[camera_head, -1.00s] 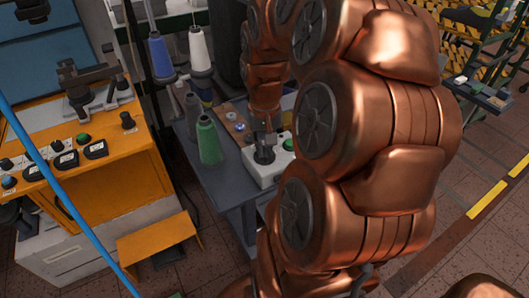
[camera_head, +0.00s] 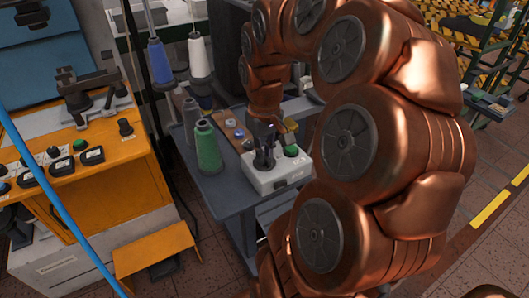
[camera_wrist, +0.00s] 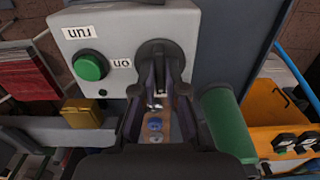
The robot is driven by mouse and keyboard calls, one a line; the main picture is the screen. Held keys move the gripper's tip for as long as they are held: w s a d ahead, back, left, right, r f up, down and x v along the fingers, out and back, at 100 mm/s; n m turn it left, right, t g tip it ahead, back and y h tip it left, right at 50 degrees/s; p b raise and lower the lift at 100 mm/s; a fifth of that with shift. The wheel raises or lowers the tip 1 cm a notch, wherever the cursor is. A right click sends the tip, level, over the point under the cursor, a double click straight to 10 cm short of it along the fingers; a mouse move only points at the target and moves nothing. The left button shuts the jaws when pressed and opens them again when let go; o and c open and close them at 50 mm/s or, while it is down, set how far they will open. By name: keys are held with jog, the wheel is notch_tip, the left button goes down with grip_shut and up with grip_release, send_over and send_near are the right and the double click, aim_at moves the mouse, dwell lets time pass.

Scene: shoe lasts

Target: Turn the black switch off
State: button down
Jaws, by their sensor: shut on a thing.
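The black switch (camera_wrist: 158,48) is on a white control box (camera_wrist: 120,18), beside a round green button (camera_wrist: 90,66). In the wrist view, labels reading "run" and "on" appear upside down on the box. My gripper (camera_wrist: 160,95) has its two dark fingers on either side of the switch's knob, shut on it. In the head view, my gripper (camera_head: 264,160) points down onto the box (camera_head: 280,181), left of the green button (camera_head: 291,151). The fingers partly hide the switch, and its exact angle is hard to tell.
The box stands on a grey cart (camera_head: 225,190). A green thread cone (camera_head: 208,148) stands close to its left, with blue (camera_head: 159,60) and white (camera_head: 199,55) spools behind. An orange machine (camera_head: 100,150) is at left. My copper arm blocks much of the right side.

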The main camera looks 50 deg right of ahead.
jog(key=c, duration=1.2)
grip_release()
jog(key=shift+r, duration=0.1)
notch_tip(320, 180, up, 12)
jog(key=shift+f, duration=0.1)
jog(key=s+a+f+n+p, duration=0.1)
jog(key=a+f+n+p, duration=0.2)
jog(key=a, duration=1.1)
jog(key=shift+n+g, duration=0.3)
jog(key=shift+g, duration=0.6)
jog(key=s+a+f+p, duration=0.1)
jog(key=s+a, duration=0.2)
jog(key=s+a+f+p, duration=0.2)
jog(key=s+a, duration=0.1)
jog(key=s+a+f+p, duration=0.1)
jog(key=s+a, duration=0.2)
jog(key=s, duration=0.1)
jog(key=shift+f+p, duration=0.35)
jog(key=shift+p, duration=0.05)
